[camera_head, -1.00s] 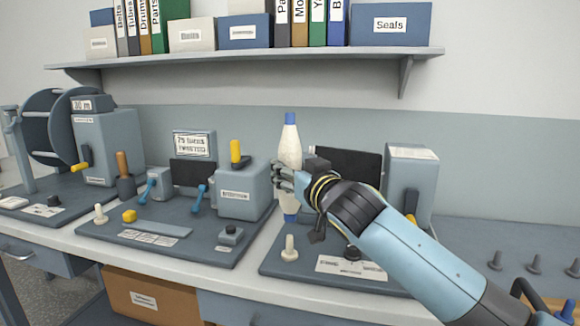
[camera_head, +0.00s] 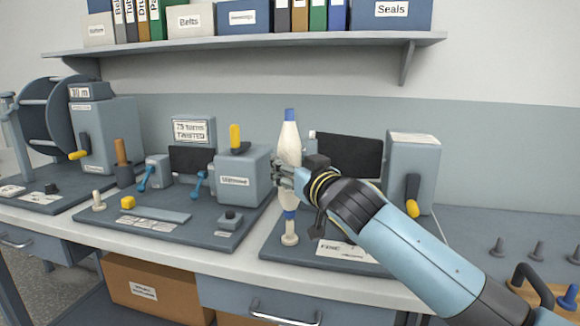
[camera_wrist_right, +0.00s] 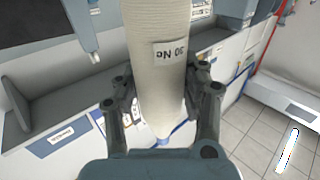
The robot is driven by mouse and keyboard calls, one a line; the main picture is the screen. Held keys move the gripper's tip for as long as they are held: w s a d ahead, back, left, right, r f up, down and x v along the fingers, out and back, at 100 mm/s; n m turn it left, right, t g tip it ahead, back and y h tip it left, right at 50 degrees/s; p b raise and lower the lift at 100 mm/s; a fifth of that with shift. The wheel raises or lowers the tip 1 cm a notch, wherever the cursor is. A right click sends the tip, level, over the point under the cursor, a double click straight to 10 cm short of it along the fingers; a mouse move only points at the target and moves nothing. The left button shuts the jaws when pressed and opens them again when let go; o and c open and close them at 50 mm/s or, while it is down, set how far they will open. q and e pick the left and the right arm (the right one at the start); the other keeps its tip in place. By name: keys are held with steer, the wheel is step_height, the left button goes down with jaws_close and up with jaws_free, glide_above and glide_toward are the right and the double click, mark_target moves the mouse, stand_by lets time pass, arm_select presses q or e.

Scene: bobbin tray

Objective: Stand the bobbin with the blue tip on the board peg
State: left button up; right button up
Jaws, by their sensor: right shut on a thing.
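The bobbin (camera_head: 289,145) is cream-white with a blue tip (camera_head: 290,114) and a blue band at its lower end. It stands nearly upright in my right gripper (camera_head: 284,174), which is shut on its middle from the right. In the right wrist view, the bobbin (camera_wrist_right: 155,60) with an upside-down label sits between the fingers of the gripper (camera_wrist_right: 162,105). A pale board peg (camera_head: 290,236) rises from the grey board (camera_head: 272,248) directly below the bobbin's lower end. I cannot tell whether they touch. My left gripper is not in view.
A dark screen (camera_head: 348,154) and a grey box with a yellow handle (camera_head: 412,170) stand behind and right of the bobbin. A grey machine (camera_head: 242,176) is close on the left. Several grey pegs (camera_head: 536,250) stand at the right.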

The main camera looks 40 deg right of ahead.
mark_target(290, 191)
steer(key=shift+f, duration=0.1)
steer(key=shift+f+b, duration=2.45)
steer(key=shift+f, duration=0.2)
steer(key=o, duration=1.3)
steer(key=s, duration=0.4)
steer(key=s+a, duration=0.1)
steer(key=s, duration=0.3)
steer(key=s+a, duration=0.1)
steer(key=s, duration=0.3)
